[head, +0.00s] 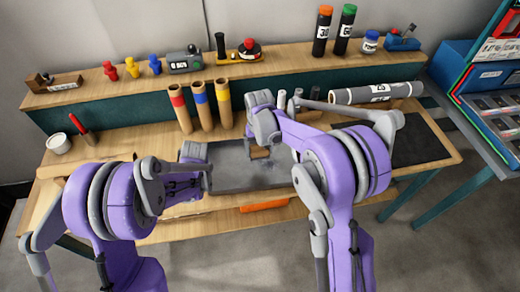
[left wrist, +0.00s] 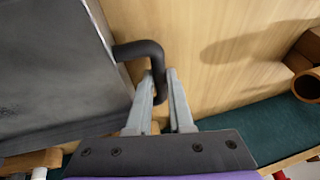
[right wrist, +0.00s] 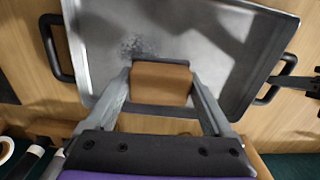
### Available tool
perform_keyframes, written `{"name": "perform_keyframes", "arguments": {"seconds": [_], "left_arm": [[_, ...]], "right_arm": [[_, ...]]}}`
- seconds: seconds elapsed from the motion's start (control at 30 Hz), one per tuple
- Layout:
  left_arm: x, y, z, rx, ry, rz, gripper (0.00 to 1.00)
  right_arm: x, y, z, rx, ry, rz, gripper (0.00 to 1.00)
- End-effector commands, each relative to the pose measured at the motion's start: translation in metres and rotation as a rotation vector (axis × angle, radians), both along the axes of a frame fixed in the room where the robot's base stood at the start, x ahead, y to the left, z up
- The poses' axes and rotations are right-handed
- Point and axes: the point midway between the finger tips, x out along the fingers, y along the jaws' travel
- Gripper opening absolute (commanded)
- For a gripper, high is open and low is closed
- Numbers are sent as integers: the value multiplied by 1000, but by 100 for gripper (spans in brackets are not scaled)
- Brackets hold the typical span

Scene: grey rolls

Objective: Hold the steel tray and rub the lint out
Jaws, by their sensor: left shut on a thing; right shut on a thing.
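The steel tray (head: 230,178) lies flat on the workbench, with a black handle at each end. My left gripper (head: 208,168) is shut on the tray's left handle (left wrist: 142,50), which shows between its fingers in the left wrist view. My right gripper (right wrist: 160,84) is shut on a brown block (right wrist: 162,76) over the tray's near-middle area. The block also shows in the head view (head: 260,153). A patch of dark specks, the lint (right wrist: 134,45), is on the tray beside the block. I cannot tell whether the block touches the tray.
Three cardboard tubes (head: 202,108) with red, blue and yellow bands stand behind the tray. A grey roll (head: 375,93) lies at the back right. A white cup (head: 59,143) and a red-handled tool (head: 80,126) are at the left. A dark mat (head: 420,145) covers the right end.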

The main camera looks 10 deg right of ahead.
Motion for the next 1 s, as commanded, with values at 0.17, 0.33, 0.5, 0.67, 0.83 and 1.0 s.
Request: {"name": "perform_keyframes", "arguments": {"seconds": [0.17,0.33,0.5,0.67,0.83,1.0], "left_arm": [[0,0,0,0,0,0,0],[0,0,0,0,0,0,0],[0,0,0,0,0,0,0],[0,0,0,0,0,0,0],[0,0,0,0,0,0,0],[0,0,0,0,0,0,0]], "right_arm": [[0,0,-14,0,0,0,34],[1,0,-30,0,0,0,34],[0,0,-45,0,0,0,34],[1,0,-60,0,0,0,34],[0,-7,-73,0,0,-2,26],[-1,-23,-75,0,0,-3,16]]}}
